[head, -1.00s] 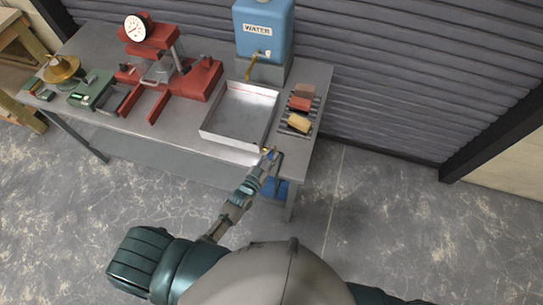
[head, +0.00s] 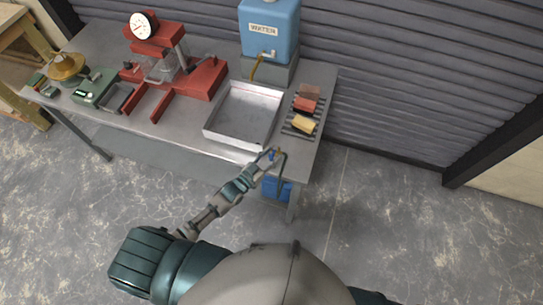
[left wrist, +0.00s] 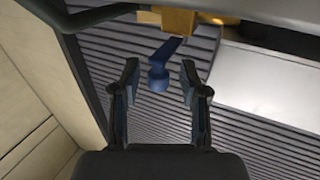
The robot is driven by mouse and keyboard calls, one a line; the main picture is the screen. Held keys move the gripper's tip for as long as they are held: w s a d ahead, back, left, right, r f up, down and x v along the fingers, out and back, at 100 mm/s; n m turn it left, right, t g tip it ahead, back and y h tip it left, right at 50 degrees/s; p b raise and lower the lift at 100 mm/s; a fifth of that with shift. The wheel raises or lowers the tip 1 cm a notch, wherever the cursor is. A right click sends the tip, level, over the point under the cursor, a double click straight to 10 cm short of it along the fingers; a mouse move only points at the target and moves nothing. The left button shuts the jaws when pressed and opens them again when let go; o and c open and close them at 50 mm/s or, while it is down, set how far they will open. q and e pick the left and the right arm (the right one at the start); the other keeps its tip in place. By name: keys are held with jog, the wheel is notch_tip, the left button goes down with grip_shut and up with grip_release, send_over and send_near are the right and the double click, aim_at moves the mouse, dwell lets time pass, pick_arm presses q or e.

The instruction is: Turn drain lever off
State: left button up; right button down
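The drain lever (left wrist: 160,76) is blue with a rounded end. In the left wrist view it hangs from a brass valve body (left wrist: 178,20) at the top. My left gripper (left wrist: 160,68) is open, with one finger on each side of the lever's rounded end and visible gaps on both sides. In the head view my left gripper (head: 276,158) is at the table's front edge, just in front of the metal tray (head: 214,132). The lever shows there only as a small blue spot (head: 271,155), partly hidden by the gripper. My right gripper is not in view.
A blue container (head: 277,188) stands under the table's front right. A rack with several blocks (head: 304,124) is right of the tray. A blue water tank (head: 268,30) stands behind it. Red apparatus (head: 205,78) is to the left. The floor at right is clear.

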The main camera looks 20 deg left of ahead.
pick_arm(q)
jog(key=shift+s+a+f, duration=0.1)
jog(key=v, duration=1.2)
